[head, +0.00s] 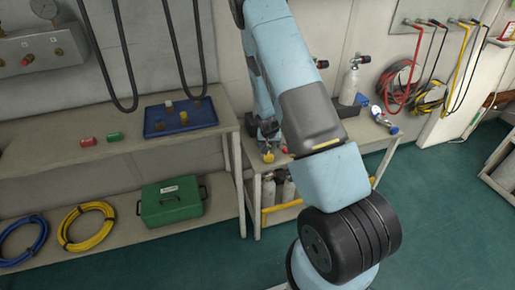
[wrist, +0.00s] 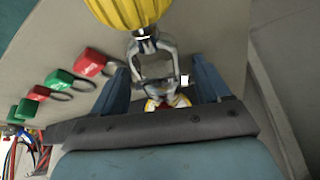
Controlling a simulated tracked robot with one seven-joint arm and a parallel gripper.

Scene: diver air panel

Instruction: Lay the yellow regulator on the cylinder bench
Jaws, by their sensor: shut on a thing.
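The yellow regulator (wrist: 128,12) has a ribbed yellow knob and a metal yoke. In the wrist view my gripper (wrist: 152,78) is shut on it, with the yoke between the two fingers. In the head view my gripper (head: 268,132) is over the left end of the cylinder bench (head: 372,131), with the yellow knob (head: 268,157) just below it. My arm hides much of the bench top. I cannot tell whether the regulator touches the bench. The beige surface (wrist: 65,35) lies beneath it in the wrist view.
A grey cylinder (head: 349,84) and a gauge piece (head: 383,120) stand on the bench's right part. Red and green pieces (wrist: 60,80) line the surface in the wrist view. The left bench holds a blue tray (head: 180,117); a green box (head: 172,200) sits below.

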